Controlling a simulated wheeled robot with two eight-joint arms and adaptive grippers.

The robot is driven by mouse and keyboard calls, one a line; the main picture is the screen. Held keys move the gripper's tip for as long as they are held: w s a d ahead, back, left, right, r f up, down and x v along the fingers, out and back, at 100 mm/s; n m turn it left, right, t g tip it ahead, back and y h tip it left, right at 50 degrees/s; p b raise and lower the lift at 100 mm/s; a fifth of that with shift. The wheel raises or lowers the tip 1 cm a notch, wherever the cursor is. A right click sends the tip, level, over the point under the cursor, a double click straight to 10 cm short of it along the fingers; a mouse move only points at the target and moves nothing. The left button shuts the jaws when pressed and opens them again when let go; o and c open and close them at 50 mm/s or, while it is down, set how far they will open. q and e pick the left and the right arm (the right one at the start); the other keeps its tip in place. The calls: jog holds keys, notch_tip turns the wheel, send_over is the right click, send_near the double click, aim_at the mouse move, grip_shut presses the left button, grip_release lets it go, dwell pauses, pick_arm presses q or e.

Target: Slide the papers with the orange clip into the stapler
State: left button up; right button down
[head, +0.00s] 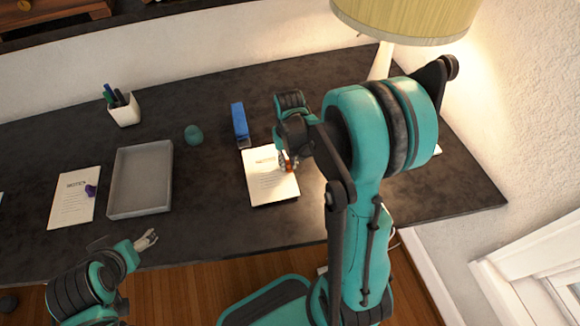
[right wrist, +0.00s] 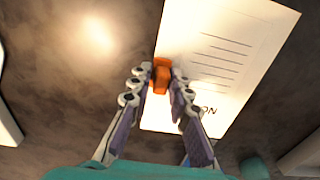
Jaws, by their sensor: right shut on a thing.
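The papers (head: 265,183) are a white printed stack on the dark desk, with an orange clip (head: 289,166) at their right edge. The blue stapler (head: 239,122) stands just behind them; its near end meets their far left corner in the picture, and I cannot tell if the sheets are inside it. My right gripper (head: 285,160) is shut on the orange clip. In the right wrist view, the fingertips (right wrist: 160,82) pinch the orange clip (right wrist: 161,72) at the edge of the papers (right wrist: 215,65). My left gripper (head: 148,240) is near the desk's front edge, away from the papers; its opening is too small to judge.
A pen cup (head: 123,113) and a teal ball (head: 193,134) stand behind. A lamp (head: 383,62) stands at the back right. Desk between tray and papers is clear.

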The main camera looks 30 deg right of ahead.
jog(key=shift+w+d, duration=0.35)
jog(key=shift+w, duration=0.75)
jog(key=shift+w+d, duration=0.3)
jog(key=shift+w, duration=0.8)
jog(key=shift+w+d, duration=0.35)
jog(key=shift+w, duration=0.75)
jog(key=c, duration=1.3)
grip_release()
notch_tip(320, 180, up, 12)
jog(key=shift+f, duration=0.1)
